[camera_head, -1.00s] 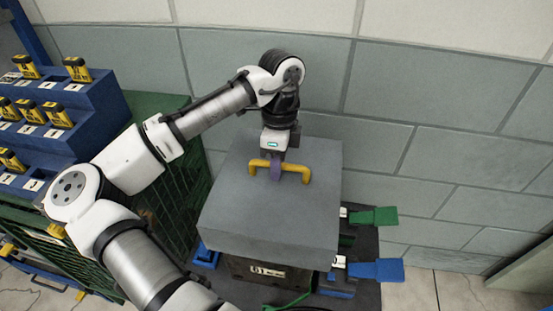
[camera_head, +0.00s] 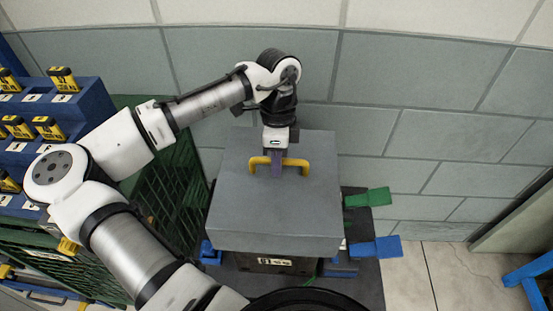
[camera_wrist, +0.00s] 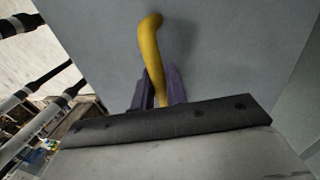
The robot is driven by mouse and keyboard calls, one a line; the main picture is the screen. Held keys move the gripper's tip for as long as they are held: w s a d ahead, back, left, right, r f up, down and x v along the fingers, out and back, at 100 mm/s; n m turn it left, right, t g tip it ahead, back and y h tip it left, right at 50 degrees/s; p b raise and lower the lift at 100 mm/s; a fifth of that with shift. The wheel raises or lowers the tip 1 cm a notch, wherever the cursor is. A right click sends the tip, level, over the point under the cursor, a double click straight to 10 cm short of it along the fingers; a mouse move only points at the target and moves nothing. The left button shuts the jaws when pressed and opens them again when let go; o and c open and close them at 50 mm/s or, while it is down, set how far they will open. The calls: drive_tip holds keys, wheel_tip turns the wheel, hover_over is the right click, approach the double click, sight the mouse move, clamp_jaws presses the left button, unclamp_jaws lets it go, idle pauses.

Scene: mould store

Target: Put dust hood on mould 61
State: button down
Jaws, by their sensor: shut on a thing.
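The dust hood (camera_head: 265,213) is a grey box-shaped cover with a yellow bar handle (camera_head: 296,163) on top. My gripper (camera_head: 277,178) is shut on the yellow handle, its purple fingers around the bar; the wrist view shows the same hold (camera_wrist: 160,92). The hood sits over a dark mould (camera_head: 262,264) whose lower front shows below the hood's edge. The mould has a pale label that I cannot read clearly. I cannot tell whether the hood rests fully on it.
Green (camera_head: 367,198) and blue (camera_head: 375,247) tabs stick out right of the mould. A blue stepped rack (camera_head: 88,108) with yellow tags and a green crate (camera_head: 170,190) stand at left. A grey block wall is close behind. A blue frame (camera_head: 530,280) stands at lower right.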

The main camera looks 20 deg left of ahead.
drive_tip(key=shift+f, duration=0.1)
drive_tip(key=shift+f+b, duration=1)
drive_tip(key=shift+f, duration=0.95)
drive_tip(key=c, duration=0.5)
unclamp_jaws()
drive_tip(key=shift+r+p, duration=4.15)
drive_tip(key=shift+r, duration=0.35)
